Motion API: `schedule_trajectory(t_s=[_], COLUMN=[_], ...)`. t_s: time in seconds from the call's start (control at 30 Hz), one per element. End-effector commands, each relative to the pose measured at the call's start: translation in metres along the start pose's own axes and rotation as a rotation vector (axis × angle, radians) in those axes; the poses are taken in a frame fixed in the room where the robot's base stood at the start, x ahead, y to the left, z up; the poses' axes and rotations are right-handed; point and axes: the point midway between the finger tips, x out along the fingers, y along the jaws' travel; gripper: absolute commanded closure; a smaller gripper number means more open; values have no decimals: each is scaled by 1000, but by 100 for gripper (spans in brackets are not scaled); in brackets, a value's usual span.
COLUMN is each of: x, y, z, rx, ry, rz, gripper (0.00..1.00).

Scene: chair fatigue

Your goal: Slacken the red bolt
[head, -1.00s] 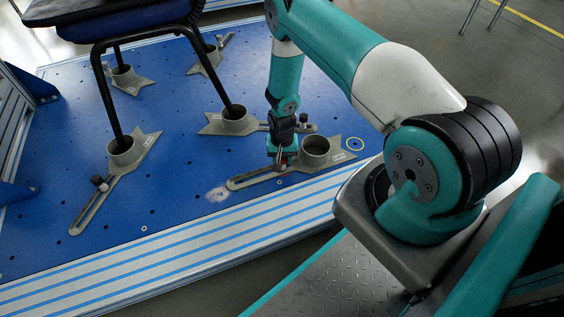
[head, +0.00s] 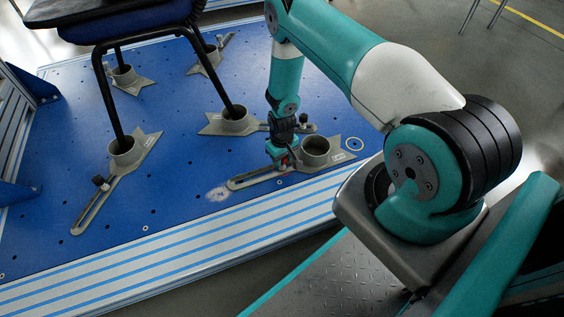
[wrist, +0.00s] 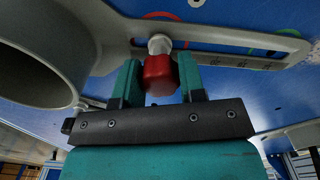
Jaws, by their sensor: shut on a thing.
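The red bolt (wrist: 159,75) has a red head on a pale metal shank. It stands in the slot of a grey clamp bracket (wrist: 215,38). In the head view this bracket (head: 246,182) lies on the blue plate, with an empty round cup (head: 316,150) at its right. My gripper (head: 282,162) points down over the slot, just left of the cup. In the wrist view its two teal fingers stand on either side of the red head, and my gripper (wrist: 161,84) is shut on it. In the head view only a little red shows between the fingers.
A chair (head: 125,18) stands at the back left with its legs in similar cups. Another slotted bracket with a dark-headed bolt (head: 100,183) lies at the left.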

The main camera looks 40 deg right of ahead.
Motion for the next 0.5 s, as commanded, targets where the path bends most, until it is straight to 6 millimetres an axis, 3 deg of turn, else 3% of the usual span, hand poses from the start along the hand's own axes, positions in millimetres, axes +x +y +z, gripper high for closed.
schedule_trajectory(t_s=[0.1,0.37,0.5], x=[-1,0,-1], y=[0,0,0], z=[-1,-1,-1], rx=[-79,-89,-217], ry=[2,2,2], rz=[0,0,0], gripper=[88,88,88])
